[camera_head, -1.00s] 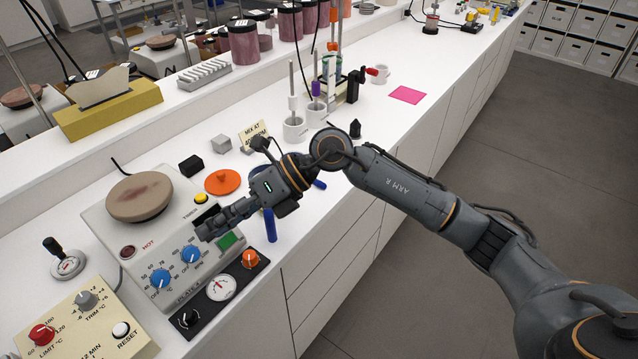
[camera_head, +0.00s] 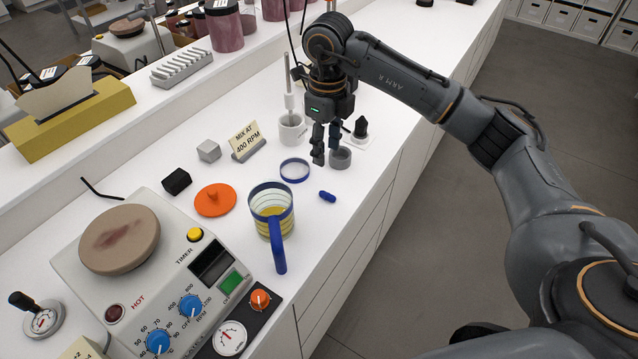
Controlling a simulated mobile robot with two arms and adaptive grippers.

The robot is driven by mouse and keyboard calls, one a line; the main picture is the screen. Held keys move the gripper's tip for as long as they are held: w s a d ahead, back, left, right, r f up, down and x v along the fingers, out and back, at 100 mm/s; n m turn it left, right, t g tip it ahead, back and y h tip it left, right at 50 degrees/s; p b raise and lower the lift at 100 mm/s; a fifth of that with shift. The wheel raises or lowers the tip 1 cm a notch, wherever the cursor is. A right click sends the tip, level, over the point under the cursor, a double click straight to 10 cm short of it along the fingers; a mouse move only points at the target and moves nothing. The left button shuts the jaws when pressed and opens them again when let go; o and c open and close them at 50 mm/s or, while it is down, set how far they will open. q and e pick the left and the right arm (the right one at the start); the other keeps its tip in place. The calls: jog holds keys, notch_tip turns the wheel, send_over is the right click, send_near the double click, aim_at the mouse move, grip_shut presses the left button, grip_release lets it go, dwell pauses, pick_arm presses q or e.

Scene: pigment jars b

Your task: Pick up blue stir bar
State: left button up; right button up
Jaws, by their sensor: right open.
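The blue stir bar (camera_head: 327,196) is a small dark blue capsule lying on the white counter, right of the mug and near the front edge. My right gripper (camera_head: 319,161) points down above the counter, behind the stir bar in the picture and apart from it. Its fingers are open and nothing shows between them. The blue-banded mug (camera_head: 262,200) with yellow contents and a long blue handle stands left of the stir bar. My left gripper is not in view.
A blue ring (camera_head: 295,170) lies behind the stir bar. A small grey cup (camera_head: 341,158) stands close beside the gripper. An orange lid (camera_head: 215,200), a sign (camera_head: 246,142) and the hot plate (camera_head: 160,262) are to the left. The counter right around the stir bar is clear.

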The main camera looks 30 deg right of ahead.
jog(key=p, duration=0.2)
send_over(329, 194)
notch_tip(329, 194, down, 6)
jog(key=shift+s+a+r, duration=0.1)
jog(key=shift+s+a, duration=0.05)
notch_tip(329, 194, down, 3)
jog(key=shift+r+p, duration=0.1)
jog(key=shift+p, duration=0.35)
notch_tip(329, 194, down, 4)
jog(key=shift+r+p, duration=0.15)
jog(key=shift+p, duration=0.45)
jog(key=shift+f, duration=0.2)
jog(key=c, duration=0.6)
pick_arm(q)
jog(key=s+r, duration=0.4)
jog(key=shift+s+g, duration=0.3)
pick_arm(e)
jog(key=shift+c, duration=1.1)
